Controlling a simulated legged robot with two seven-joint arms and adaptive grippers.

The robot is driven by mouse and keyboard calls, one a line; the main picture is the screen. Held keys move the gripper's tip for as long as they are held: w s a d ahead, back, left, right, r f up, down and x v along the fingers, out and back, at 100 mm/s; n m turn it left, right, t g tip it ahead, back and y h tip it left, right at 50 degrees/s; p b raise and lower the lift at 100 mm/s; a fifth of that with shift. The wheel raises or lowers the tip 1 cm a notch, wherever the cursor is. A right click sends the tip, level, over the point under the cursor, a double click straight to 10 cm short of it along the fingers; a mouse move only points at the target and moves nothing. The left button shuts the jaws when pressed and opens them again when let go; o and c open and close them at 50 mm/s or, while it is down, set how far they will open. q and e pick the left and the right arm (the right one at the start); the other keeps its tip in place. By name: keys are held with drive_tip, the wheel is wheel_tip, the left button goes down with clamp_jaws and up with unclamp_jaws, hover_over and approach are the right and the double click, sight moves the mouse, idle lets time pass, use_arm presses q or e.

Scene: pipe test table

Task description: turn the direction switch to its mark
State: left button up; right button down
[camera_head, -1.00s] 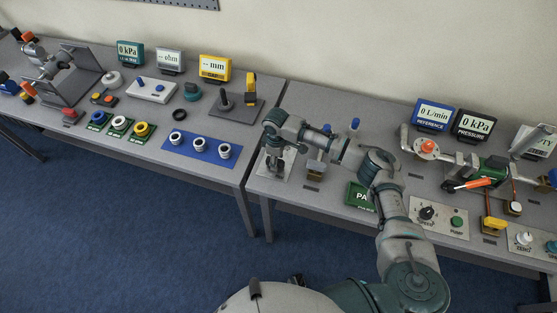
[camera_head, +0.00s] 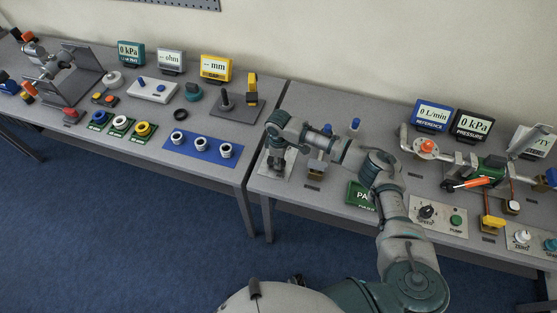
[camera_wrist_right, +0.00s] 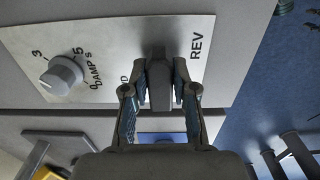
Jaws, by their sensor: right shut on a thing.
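The direction switch (camera_wrist_right: 159,90) is a dark grey lever on a pale plate (camera_wrist_right: 110,32) in the right wrist view. The letters REV stand to its right; lettering to its left is partly hidden, with only "ND" readable. My right gripper (camera_wrist_right: 160,82) has a finger on each side of the lever and is shut on it. In the head view, my right gripper (camera_head: 277,161) is low over the plate (camera_head: 266,171) at the left end of the right table, and it hides the switch. My left gripper is not in view.
A grey DAMP S knob (camera_wrist_right: 61,75) sits on the same plate, left of the switch. A brass-based part (camera_head: 317,168) and a green sign (camera_head: 360,195) stand right of the gripper. A gap separates the two tables.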

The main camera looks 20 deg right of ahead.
drive_tip(key=shift+w+a+r, duration=0.15)
drive_tip(key=shift+a+r, duration=0.05)
drive_tip(key=shift+r, duration=0.05)
drive_tip(key=shift+w+d+n+p, duration=0.1)
drive_tip(key=shift+d+n+p, duration=0.1)
drive_tip(key=shift+n+p, duration=0.95)
drive_tip(key=n+p, duration=0.2)
drive_tip(key=shift+w+a+n, duration=0.1)
drive_tip(key=shift+n, duration=0.25)
drive_tip(key=n+p, duration=0.1)
drive_tip(key=n, duration=0.1)
drive_tip(key=shift+w+a+n, duration=0.1)
drive_tip(key=shift+n, duration=0.2)
drive_tip(key=shift+w+n+p, duration=0.1)
drive_tip(key=shift+n+p, duration=0.3)
drive_tip(key=shift+n, duration=0.6)
drive_tip(key=n, duration=0.2)
drive_tip(key=shift+w+n, duration=0.1)
drive_tip(key=shift+n, duration=0.2)
use_arm(q)
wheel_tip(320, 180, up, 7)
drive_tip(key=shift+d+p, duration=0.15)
drive_tip(key=shift+p, duration=0.2)
use_arm(e)
drive_tip(key=n, duration=0.5)
drive_tip(key=shift+w+a+f+n, duration=0.1)
drive_tip(key=shift+a+n, duration=0.05)
drive_tip(key=shift+n, duration=0.15)
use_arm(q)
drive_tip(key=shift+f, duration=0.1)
